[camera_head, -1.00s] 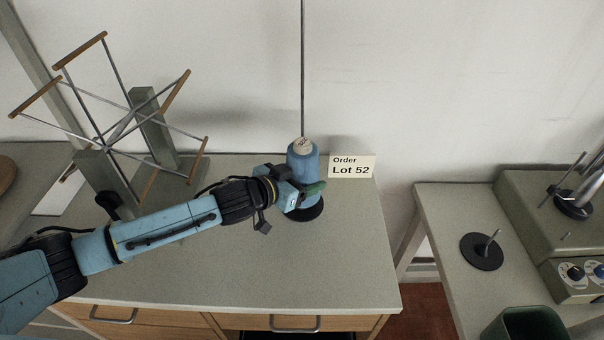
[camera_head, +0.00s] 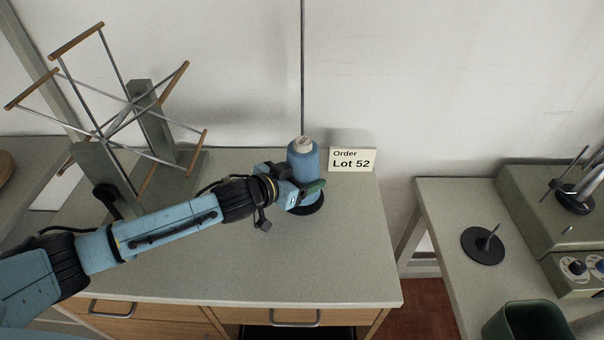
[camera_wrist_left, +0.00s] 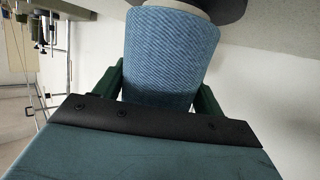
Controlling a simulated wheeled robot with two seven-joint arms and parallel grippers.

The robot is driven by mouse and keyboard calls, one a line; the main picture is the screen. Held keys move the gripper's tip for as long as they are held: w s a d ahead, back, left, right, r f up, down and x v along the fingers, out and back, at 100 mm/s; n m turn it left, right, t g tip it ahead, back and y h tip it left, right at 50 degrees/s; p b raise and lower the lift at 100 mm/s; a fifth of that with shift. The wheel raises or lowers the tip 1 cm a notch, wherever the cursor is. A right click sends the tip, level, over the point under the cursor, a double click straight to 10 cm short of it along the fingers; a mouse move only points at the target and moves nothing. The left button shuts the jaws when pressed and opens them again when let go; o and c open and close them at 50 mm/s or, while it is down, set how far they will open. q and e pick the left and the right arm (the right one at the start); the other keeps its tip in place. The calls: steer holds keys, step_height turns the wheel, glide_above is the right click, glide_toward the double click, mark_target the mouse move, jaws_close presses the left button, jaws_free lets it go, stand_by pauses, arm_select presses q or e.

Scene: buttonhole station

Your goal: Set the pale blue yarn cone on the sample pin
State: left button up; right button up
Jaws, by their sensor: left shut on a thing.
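The blue yarn cone (camera_head: 303,160), pale at its tip, stands upright at the back of the main table, at a black round base (camera_head: 309,209). My left gripper (camera_head: 308,190) is shut on its lower part. In the left wrist view the cone (camera_wrist_left: 170,55) sits between the two green fingers, with a pale core end and a dark disc beyond it. I cannot tell whether the cone touches the base. A short metal pin (camera_head: 492,237) rises from a black disc (camera_head: 480,249) on the right-hand table, bare and apart from the cone. My right gripper is not in view.
A yarn swift (camera_head: 125,115) with wooden bars stands left, near my arm. An "Order Lot 52" card (camera_head: 352,160) is right of the cone. A thin rod (camera_head: 303,70) rises behind it. A gap separates the tables. A machine (camera_head: 560,205) and green bin (camera_head: 525,322) are at right.

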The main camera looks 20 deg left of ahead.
arm_select(q)
steer(key=shift+f, duration=0.2)
steer(key=o, duration=1.2)
steer(key=shift+c, duration=0.2)
steer(key=v, duration=1.3)
steer(key=shift+s, duration=0.15)
steer(key=shift+a, duration=0.1)
